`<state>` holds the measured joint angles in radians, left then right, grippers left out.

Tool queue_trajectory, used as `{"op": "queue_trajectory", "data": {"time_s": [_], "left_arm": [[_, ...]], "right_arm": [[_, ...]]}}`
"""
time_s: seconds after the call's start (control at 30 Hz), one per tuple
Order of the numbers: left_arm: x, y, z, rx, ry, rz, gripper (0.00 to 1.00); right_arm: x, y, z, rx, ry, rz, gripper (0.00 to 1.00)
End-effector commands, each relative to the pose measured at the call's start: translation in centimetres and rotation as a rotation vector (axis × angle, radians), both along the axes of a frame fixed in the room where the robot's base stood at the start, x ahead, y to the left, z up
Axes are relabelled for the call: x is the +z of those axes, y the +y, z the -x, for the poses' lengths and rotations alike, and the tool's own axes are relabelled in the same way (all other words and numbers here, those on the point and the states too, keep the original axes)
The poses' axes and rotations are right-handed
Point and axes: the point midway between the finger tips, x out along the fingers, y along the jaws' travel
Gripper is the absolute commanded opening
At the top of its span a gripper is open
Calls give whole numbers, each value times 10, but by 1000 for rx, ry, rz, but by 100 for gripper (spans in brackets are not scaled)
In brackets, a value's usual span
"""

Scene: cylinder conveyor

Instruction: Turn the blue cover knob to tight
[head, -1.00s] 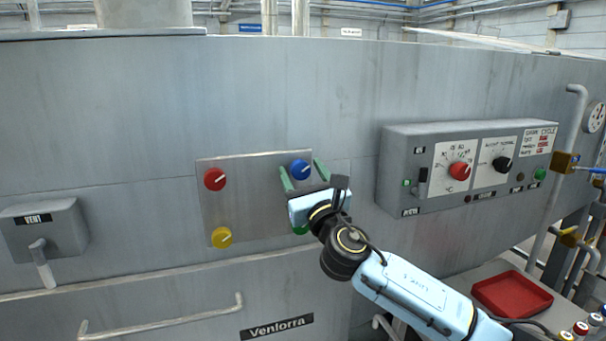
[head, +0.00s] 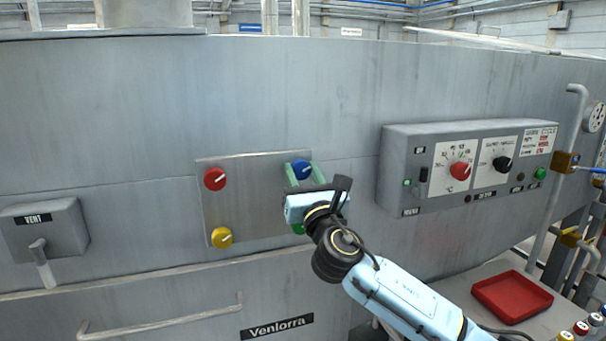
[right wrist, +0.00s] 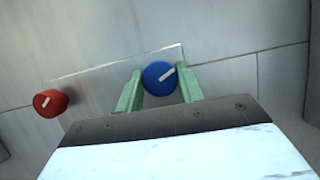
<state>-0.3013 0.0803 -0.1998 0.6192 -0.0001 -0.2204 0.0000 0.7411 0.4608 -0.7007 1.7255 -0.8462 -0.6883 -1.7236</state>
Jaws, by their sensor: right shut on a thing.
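The blue cover knob (head: 302,169) is at the upper right of a square metal plate (head: 240,195) on the grey machine wall. Its white mark points up and to the right. My right gripper (head: 303,172) is shut on the blue knob, with a green finger on each side. The right wrist view shows the blue knob (right wrist: 159,78) between the two green fingers (right wrist: 160,86), its white mark slanting to the upper right. My left gripper is out of view.
The plate also holds a red knob (head: 215,179), a yellow knob (head: 222,237) and a mostly hidden green knob (head: 298,229). A control box (head: 470,165) juts out at right. A vent box (head: 45,235) is at left, a red tray (head: 512,297) at lower right.

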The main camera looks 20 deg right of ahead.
Motion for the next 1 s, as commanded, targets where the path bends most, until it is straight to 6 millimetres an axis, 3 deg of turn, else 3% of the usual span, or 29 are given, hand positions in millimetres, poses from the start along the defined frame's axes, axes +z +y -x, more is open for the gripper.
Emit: {"op": "queue_trajectory", "data": {"time_s": [0.57, 1.0], "left_arm": [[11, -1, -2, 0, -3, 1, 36], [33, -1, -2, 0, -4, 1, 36]], "right_arm": [[1, 3, 0, -1, 20, -542, 14], [4, 4, 0, -1, 35, -959, 14]]}}
